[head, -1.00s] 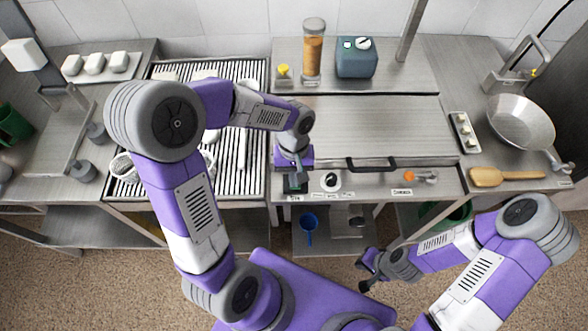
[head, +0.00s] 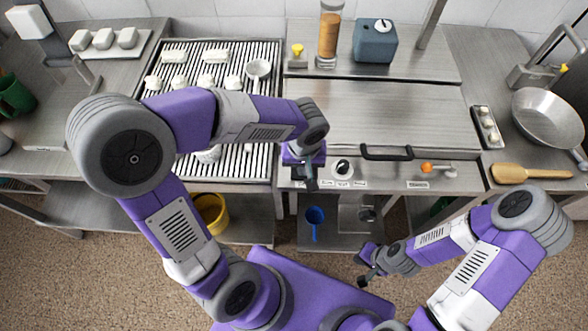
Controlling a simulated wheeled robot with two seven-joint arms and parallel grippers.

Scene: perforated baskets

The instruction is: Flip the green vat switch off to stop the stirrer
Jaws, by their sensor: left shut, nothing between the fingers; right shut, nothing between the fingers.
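I cannot make out a green vat switch. The front panel (head: 396,174) below the steel lid carries a black knob on a white dial (head: 343,168) and an orange-tipped lever (head: 428,167). My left gripper (head: 311,184) is shut and empty, in front of the panel's left end, left of the black knob. It hides part of the panel there, and I cannot tell whether it touches it. My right gripper (head: 364,280) is shut and empty, low over the floor, well away from the panel.
A steel lid (head: 380,115) with a black handle (head: 386,153) lies behind the panel. A teal box (head: 375,45) with a white dial stands behind it beside an orange-filled jar (head: 329,35). A grill (head: 215,103) is left; a pan (head: 547,118) and wooden paddle (head: 530,173) are right.

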